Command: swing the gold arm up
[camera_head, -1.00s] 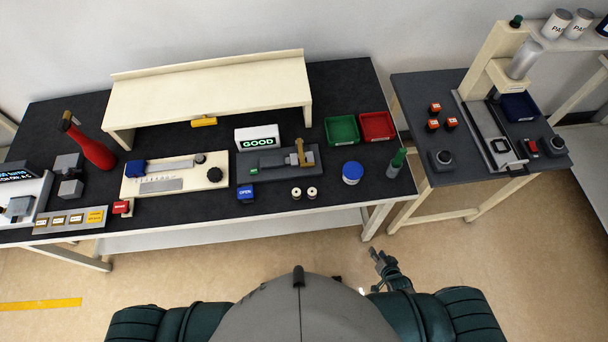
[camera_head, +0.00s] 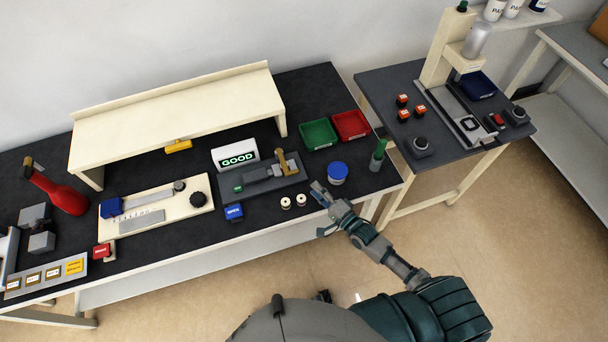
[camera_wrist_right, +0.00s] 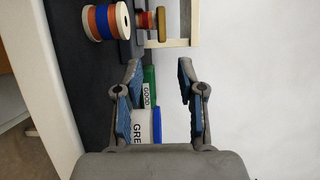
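A gold bar (camera_wrist_right: 162,22), apparently the gold arm, shows beyond the fingertips. My left gripper is not in view.
Green (camera_head: 319,134) and red (camera_head: 351,125) bins lie behind.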

